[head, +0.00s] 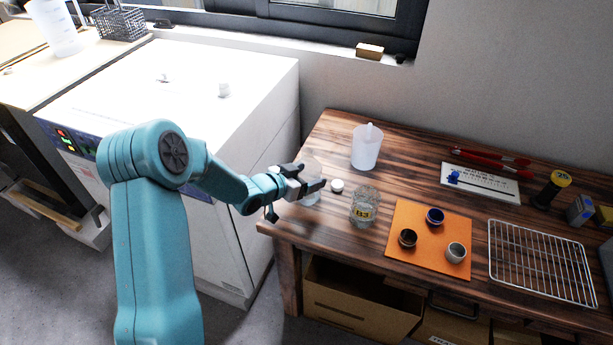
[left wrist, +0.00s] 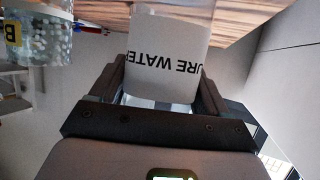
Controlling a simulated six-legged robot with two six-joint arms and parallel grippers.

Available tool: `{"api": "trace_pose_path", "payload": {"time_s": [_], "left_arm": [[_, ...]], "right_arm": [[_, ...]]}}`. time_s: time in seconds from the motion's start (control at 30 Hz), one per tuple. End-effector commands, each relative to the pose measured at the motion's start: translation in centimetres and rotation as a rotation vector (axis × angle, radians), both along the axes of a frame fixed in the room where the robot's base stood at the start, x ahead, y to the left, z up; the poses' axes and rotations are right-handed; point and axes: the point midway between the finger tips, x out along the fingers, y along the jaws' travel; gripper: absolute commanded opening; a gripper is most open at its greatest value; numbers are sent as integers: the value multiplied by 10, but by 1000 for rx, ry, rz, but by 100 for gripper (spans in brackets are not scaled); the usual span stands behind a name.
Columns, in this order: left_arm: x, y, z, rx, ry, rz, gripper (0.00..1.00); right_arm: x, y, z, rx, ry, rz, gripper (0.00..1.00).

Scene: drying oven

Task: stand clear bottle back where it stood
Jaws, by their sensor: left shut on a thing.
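My left gripper (head: 308,187) is at the left end of the wooden table and is shut on the clear bottle (head: 311,170). The fingers hide part of the bottle. In the left wrist view the bottle (left wrist: 168,55) sits between the two fingers, with upside-down lettering reading "URE WATE" on a pale face. I cannot tell whether its base touches the table. A small white cap (head: 337,185) lies on the table just right of the gripper. My right gripper is in neither view.
On the wooden table (head: 335,135), a labelled glass jar (head: 364,205) and a white beaker (head: 366,147) stand close right of the bottle. Farther right are an orange mat (head: 402,215) with three small cups and a wire rack (head: 540,262). A white oven (head: 215,60) stands left.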

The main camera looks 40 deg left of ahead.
Motion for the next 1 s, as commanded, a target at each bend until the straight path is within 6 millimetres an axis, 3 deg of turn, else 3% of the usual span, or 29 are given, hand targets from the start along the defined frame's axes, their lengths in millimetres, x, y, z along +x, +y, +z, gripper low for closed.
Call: {"api": "trace_pose_path", "payload": {"time_s": [0.33,0.37,0.4,0.43,0.77,1.0], "left_arm": [[0,0,-4,1,-2,1,41],[0,0,-3,1,-1,1,82],[0,0,-2,1,-1,1,95],[0,0,-2,1,-1,1,100],[-2,1,5,1,-1,1,100],[-50,12,24,3,-3,5,100]], "right_arm": [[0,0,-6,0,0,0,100],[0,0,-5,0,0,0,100],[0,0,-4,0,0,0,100],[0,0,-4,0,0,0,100],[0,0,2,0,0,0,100],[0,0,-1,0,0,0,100]]}}
